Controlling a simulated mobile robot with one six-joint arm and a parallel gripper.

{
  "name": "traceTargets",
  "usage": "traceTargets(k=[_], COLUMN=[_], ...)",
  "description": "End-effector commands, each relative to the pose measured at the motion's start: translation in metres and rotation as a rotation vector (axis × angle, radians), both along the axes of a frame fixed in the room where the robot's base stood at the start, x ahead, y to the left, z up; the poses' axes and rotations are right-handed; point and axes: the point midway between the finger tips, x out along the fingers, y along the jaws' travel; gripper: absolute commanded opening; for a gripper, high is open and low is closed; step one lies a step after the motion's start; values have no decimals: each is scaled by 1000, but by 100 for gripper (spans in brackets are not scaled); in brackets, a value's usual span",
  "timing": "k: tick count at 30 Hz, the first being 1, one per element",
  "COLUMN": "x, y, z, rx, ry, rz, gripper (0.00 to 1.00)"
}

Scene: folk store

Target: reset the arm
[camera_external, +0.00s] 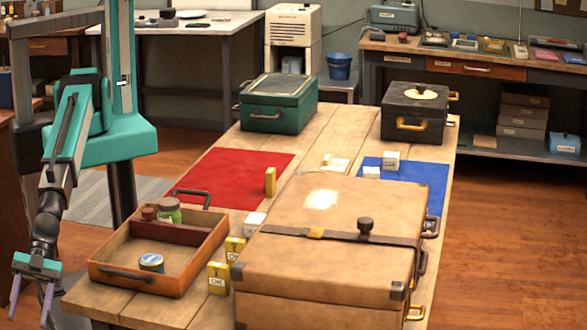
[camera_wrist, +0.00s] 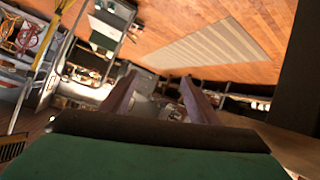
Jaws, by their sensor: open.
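My arm hangs folded down at the left in the external view. My gripper (camera_external: 32,298) is at its lower end, left of the table's front corner and clear of the table. Its two purple fingers are apart and point down, with nothing between them. In the wrist view the fingers of my gripper (camera_wrist: 160,97) show apart and empty, with the room seen tilted behind them.
A wooden table (camera_external: 335,130) holds a tan trunk (camera_external: 330,260), an open tray (camera_external: 185,280) with jars, a green case (camera_external: 278,103) and a black case (camera_external: 413,112). Red (camera_external: 225,180) and blue (camera_external: 410,170) mats lie there. The tray is nearest my gripper.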

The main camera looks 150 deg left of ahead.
Motion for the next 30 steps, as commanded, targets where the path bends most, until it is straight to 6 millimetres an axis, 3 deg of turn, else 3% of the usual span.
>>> traceTargets(k=[5,9,15,24,30], x=[-35,-70,-126,-227,-305], y=[34,72,131,221,279], z=[-55,-105,-165,-230,-255], rx=[-53,-26,66,234,342], ry=[235,402,604,892,1096], rz=[66,98,119,130,136], gripper=[55,55,55,55,55])
